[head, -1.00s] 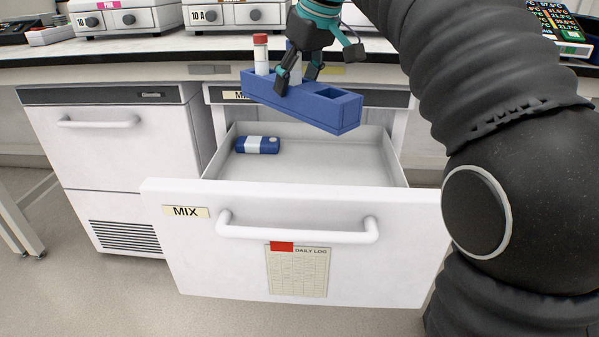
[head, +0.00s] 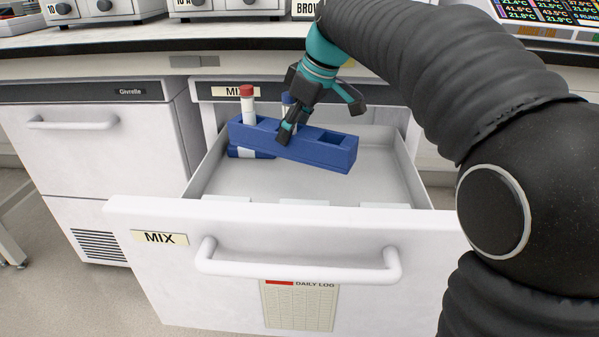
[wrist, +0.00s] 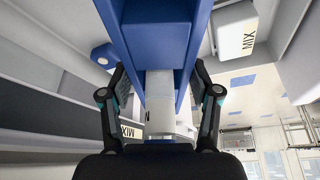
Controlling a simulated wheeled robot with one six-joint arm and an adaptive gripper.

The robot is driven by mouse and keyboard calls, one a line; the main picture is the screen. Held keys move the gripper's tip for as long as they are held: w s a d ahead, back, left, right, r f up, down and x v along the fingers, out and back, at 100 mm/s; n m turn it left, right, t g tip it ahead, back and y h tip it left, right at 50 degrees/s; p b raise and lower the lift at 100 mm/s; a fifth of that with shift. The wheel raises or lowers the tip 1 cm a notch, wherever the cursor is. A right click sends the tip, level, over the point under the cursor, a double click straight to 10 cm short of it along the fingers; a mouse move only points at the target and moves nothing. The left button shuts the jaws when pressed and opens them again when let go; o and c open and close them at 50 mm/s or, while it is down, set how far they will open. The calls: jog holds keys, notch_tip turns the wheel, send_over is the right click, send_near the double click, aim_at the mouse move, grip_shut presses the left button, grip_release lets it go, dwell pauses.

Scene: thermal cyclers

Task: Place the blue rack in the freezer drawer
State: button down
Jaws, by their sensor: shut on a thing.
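The blue rack (head: 318,150) is held by my gripper (head: 288,130) over the open freezer drawer (head: 262,186), tilted slightly with its right end lower in the head view. It carries a red-capped tube (head: 247,104) at its left end and a blue-capped tube (head: 288,104) partly hidden behind my fingers. In the wrist view the rack (wrist: 152,40) runs between my two fingers (wrist: 160,100). The drawer is pulled out, with a MIX label on its front. Whether the rack touches the drawer floor cannot be told.
The drawer's right side and front floor look free. The bench edge (head: 130,66) overhangs behind. A closed white unit (head: 95,150) stands at left.

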notch_tip(320, 180, down, 10)
jog(key=shift+f+b, duration=0.15)
jog(key=shift+b, duration=0.85)
jog(key=shift+w+d, duration=0.15)
jog(key=shift+w, duration=1.75)
jog(key=shift+w+f, duration=0.2)
jog(key=shift+f, duration=0.4)
jog(key=shift+f+b, duration=0.2)
jog(key=shift+b, duration=0.1)
jog(key=shift+c, duration=1.2)
grip_release()
jog(key=shift+s, duration=0.1)
jog(key=p+v, duration=0.2)
jog(key=v, duration=1)
